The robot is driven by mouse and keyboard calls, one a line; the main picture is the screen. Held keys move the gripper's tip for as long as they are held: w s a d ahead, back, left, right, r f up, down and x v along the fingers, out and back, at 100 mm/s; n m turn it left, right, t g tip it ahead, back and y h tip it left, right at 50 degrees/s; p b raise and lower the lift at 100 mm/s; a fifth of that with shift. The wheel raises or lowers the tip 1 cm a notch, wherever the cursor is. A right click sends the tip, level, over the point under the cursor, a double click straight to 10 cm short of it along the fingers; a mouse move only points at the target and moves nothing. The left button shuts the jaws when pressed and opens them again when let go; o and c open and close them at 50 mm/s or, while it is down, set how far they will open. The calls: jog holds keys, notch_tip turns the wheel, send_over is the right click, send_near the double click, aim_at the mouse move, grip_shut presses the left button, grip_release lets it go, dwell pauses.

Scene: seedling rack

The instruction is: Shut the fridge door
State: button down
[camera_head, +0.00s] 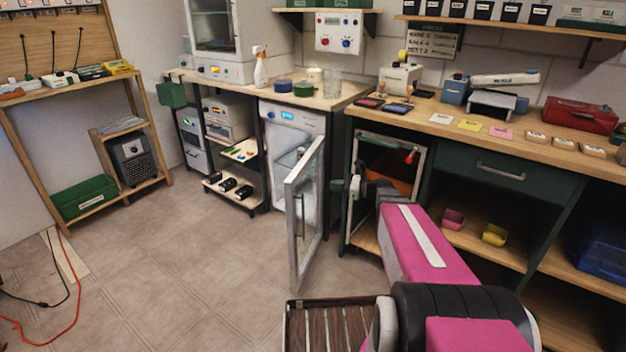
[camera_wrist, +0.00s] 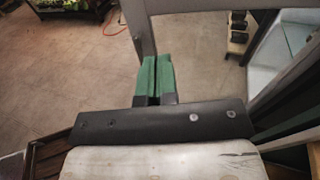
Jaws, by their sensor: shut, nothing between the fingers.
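The fridge (camera_head: 292,119) stands under the back counter, white with a blue display. Its glass door with a grey frame (camera_head: 292,235) stands open, swung out toward me, with a vertical handle on its left side. Part of the lit inside shows behind the door. My gripper (camera_head: 338,186) is just right of the door, its green fingers together and empty. In the wrist view the green fingers (camera_wrist: 155,78) are close to the grey door frame (camera_wrist: 138,22); I cannot tell whether they touch it. The fridge inside shows at the right of that view (camera_wrist: 285,45).
A dark green bench (camera_head: 480,165) with shelves stands right of the fridge. A small trolley (camera_head: 240,152) with dark items stands left of it. A slatted wooden surface (camera_head: 325,325) is low in front. The tiled floor (camera_head: 190,250) left of the door is clear.

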aim_at(298, 175)
jog(key=shift+m+t+y, duration=0.3)
jog(key=shift+m+t, duration=0.1)
jog(key=shift+m, duration=0.2)
jog(key=x, duration=0.8)
jog(key=w+r+x, duration=0.1)
jog(key=x, duration=0.4)
jog(key=shift+d, duration=0.2)
